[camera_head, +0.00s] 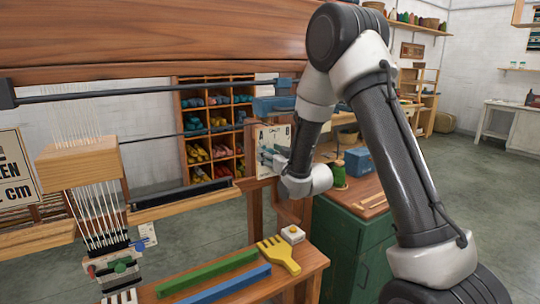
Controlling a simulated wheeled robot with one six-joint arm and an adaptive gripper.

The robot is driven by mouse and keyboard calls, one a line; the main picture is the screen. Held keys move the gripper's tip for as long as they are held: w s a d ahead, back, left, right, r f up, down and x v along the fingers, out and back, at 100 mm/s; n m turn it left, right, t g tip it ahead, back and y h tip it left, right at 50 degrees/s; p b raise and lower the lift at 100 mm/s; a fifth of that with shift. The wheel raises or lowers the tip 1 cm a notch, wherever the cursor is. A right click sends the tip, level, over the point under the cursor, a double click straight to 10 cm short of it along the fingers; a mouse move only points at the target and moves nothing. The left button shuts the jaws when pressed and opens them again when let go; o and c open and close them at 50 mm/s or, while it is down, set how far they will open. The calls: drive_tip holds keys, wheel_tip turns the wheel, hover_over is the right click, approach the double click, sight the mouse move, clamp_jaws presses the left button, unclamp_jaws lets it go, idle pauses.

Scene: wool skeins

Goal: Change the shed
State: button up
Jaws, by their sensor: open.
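A wooden loom frame (150,40) fills the left and top. White warp threads (90,115) run down through a wooden block (80,160) to a row of dark and coloured pieces at the bottom. A pale panel (262,134) lettered A at its left, with a second mark at its right, stands on the loom's right side. My gripper (270,156) is in front of the panel's lower part, pointing left, open. It is small and partly hidden by my wrist; I cannot tell whether it touches anything. Any lever on the panel is not clearly visible.
Shelves of coloured skeins (207,124) stand behind. Floor at right is clear.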

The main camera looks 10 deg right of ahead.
clamp_jaws()
